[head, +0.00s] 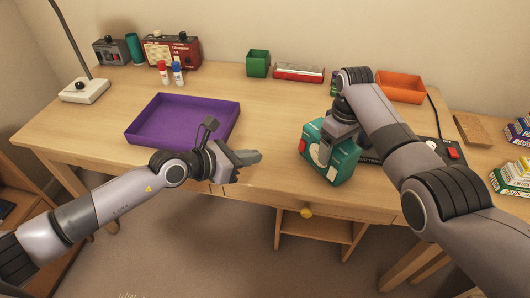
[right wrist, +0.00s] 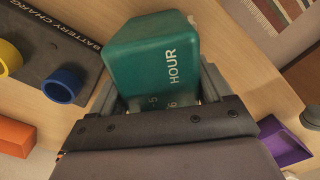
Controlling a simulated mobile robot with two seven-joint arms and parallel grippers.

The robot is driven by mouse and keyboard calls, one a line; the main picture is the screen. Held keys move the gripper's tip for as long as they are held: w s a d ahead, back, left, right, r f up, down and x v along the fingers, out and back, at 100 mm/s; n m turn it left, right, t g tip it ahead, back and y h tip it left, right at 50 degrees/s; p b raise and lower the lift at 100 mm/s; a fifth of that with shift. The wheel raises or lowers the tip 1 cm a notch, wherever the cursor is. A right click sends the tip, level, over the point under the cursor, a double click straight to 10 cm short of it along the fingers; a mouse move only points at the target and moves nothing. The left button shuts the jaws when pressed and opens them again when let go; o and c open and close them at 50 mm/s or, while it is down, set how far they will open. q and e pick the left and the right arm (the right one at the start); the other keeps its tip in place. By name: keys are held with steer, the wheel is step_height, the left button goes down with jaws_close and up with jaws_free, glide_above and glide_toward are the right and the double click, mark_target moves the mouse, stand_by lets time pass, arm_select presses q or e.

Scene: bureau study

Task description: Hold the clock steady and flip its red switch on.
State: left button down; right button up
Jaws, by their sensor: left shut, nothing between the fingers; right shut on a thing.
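The clock is a teal box (head: 343,168) near the front edge of the desk, right of the middle. A small red part (head: 303,146) shows on its left side; I cannot tell its setting. My right gripper (head: 325,148) reaches down from above and is shut on the clock. In the right wrist view the teal body (right wrist: 150,50), lettered "HOUR", sits between the fingers (right wrist: 160,95). My left gripper (head: 252,157) is shut and empty, left of the clock and apart from it, near the front edge of the desk.
A purple tray (head: 130,133) lies behind my left gripper. A battery charger (right wrist: 50,60) is close beside the clock. A lamp base (head: 84,91), red and blue bottles, a green cup (head: 258,63) and an orange bin (head: 401,87) stand further back. The middle of the desk is clear.

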arm_select(q)
steer(key=n, duration=0.6)
steer(key=n+g+y, duration=0.1)
steer(key=n, duration=0.4)
steer(key=r+n, duration=0.1)
steer(key=n, duration=0.5)
steer(key=shift+w+d+r+n+y, duration=0.1)
steer(key=shift+w+d+n+y, duration=0.2)
steer(key=shift+y, duration=0.1)
glide_toward(300, 150)
steer(key=f, duration=0.1)
steer(key=w+d+f, duration=0.1)
steer(key=d+f, duration=0.1)
steer(key=shift+w+d+f, duration=0.1)
steer(key=shift+w+f, duration=0.05)
steer(key=shift+w, duration=0.25)
steer(key=shift+w+d+f, duration=0.15)
steer(key=shift+w+d, duration=0.6)
steer(key=shift+d, duration=0.15)
steer(key=shift+w+d, duration=0.1)
